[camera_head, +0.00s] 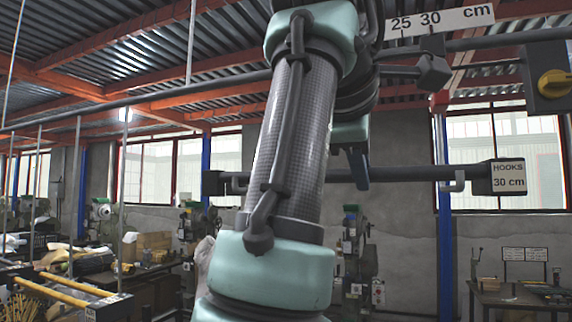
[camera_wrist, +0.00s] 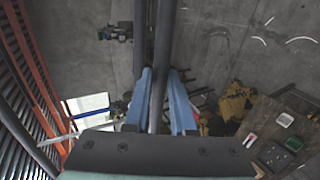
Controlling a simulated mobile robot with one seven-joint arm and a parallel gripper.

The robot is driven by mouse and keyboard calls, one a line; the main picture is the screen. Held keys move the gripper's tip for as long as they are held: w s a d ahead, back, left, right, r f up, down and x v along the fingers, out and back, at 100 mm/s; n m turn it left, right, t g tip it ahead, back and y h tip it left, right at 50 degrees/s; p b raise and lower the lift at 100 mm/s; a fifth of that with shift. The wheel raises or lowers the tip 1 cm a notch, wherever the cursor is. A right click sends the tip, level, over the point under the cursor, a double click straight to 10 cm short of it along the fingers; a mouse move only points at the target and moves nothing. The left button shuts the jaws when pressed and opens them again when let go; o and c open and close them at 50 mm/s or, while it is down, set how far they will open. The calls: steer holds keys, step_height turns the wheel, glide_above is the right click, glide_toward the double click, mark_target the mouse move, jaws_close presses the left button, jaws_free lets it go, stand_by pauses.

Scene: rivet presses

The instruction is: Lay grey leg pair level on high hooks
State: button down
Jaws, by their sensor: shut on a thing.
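The grey leg pair (camera_head: 410,179) shows in the head view as a long dark bar, roughly level. Its right end block carries a label reading "HOOKS 30 cm". My gripper (camera_head: 358,168) is at the bar's middle, right of my arm. In the wrist view my gripper's blue fingers (camera_wrist: 160,85) stand either side of a dark rod (camera_wrist: 163,45), shut on it. A second dark rod runs beside it on the left. My arm hides part of the bar.
A rail (camera_head: 480,43) with a scale plate (camera_head: 440,21) marked 25 and 30 cm runs above, ending at a box with a yellow knob (camera_head: 554,83). Yellow rods (camera_head: 60,291) lie at lower left. A workbench (camera_head: 515,295) stands at lower right; machines line the back wall.

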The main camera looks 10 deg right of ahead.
steer(key=shift+f, duration=0.15)
steer(key=c, duration=0.7)
jaws_free()
steer(key=shift+f, duration=0.1)
